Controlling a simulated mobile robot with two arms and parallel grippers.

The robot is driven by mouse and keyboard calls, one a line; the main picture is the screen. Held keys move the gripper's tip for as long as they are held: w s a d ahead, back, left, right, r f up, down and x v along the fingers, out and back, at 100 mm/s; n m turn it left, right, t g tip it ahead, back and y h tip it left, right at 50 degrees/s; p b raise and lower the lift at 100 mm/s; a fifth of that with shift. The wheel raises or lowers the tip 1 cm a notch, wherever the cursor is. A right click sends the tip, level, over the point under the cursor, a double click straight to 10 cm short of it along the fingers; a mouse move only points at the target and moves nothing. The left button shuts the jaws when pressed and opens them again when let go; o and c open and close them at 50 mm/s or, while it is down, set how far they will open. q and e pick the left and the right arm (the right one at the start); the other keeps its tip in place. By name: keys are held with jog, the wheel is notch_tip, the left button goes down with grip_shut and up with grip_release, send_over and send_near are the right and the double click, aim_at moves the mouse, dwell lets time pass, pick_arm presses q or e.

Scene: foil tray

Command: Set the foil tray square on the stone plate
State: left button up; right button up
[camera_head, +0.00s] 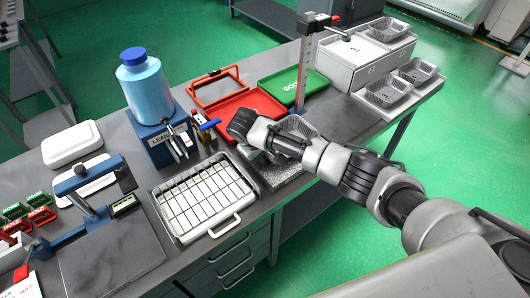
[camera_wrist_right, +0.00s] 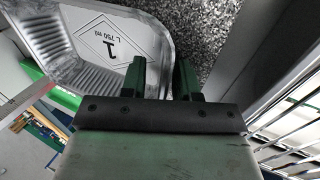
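The foil tray (camera_head: 301,124) is silver. In the head view it lies behind my right forearm and gripper, which hide much of it. In the right wrist view the foil tray (camera_wrist_right: 85,45) fills the upper left, with a printed label inside. The speckled stone plate (camera_head: 283,179) shows below the arm; in the wrist view the stone plate (camera_wrist_right: 195,22) shows beside the tray's rim. My right gripper (camera_wrist_right: 160,78) has its fingers apart, with the tray's rim reaching into the gap; contact cannot be told. How squarely the tray sits is hidden. My left gripper is out of view.
A wire rack tray (camera_head: 207,199) lies left of the stone plate. A red tray (camera_head: 252,108) and a green tray (camera_head: 292,86) lie behind. A height gauge column (camera_head: 305,72) stands close behind the foil tray. More foil trays (camera_head: 388,91) stand at the right.

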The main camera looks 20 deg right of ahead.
jog(key=shift+r, duration=0.2)
jog(key=b+v, duration=0.1)
jog(key=v, duration=1.1)
jog(key=shift+b, duration=0.35)
jog(key=shift+d, duration=0.1)
dwell(0.5)
